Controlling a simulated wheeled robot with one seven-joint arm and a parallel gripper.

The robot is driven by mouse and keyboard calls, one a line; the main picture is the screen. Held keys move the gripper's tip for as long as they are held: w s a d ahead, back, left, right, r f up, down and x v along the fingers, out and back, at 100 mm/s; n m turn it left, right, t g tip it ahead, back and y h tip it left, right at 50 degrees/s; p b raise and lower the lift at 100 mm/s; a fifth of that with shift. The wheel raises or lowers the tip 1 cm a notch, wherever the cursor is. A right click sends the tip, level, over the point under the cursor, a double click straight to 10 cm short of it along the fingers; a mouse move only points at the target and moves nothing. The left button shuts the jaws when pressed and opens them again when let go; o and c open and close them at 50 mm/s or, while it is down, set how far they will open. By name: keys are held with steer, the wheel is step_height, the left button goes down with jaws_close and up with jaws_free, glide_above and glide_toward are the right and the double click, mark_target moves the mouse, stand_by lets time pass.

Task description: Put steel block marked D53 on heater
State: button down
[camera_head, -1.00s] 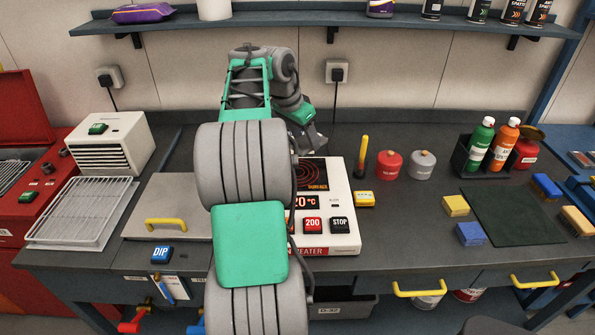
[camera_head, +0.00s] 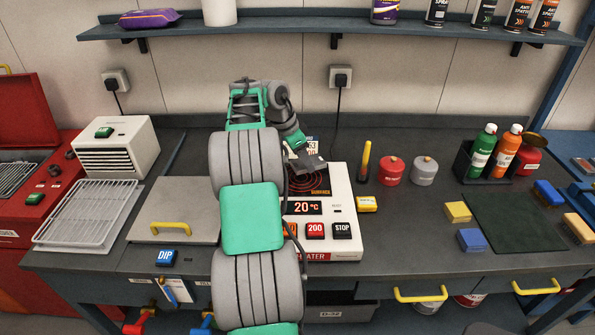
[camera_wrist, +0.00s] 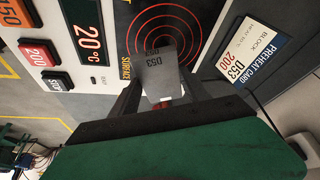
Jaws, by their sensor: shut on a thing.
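The steel block marked D53 (camera_wrist: 165,78) is grey and sits between the fingers of my gripper (camera_wrist: 160,95) in the wrist view. My gripper is shut on it. In the head view my gripper (camera_head: 303,158) is over the rear of the heater's hot plate, and the block there is mostly hidden by the gripper. The white heater (camera_head: 345,215) has a black plate with red rings (camera_wrist: 185,35), and its display reads 20 °C. The block overlaps the rings in the wrist view; I cannot tell whether it touches the plate.
A preheat card (camera_wrist: 255,58) reading block D53, 200 stands behind the heater. A yellow tag (camera_head: 366,204), a red canister (camera_head: 390,171) and a grey canister (camera_head: 424,171) are to the right. A flat lid with a yellow handle (camera_head: 172,229) lies left.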

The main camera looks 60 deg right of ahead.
mark_target(294, 162)
steer(key=f, duration=0.1)
steer(key=w+f, duration=0.2)
steer(key=f, duration=0.1)
steer(key=shift+a+f+p, duration=0.1)
steer(key=shift+a+p, duration=0.05)
steer(key=shift+p, duration=0.2)
steer(key=shift+f, duration=0.4)
steer(key=shift+f, duration=0.25)
steer(key=c, duration=0.5)
jaws_free()
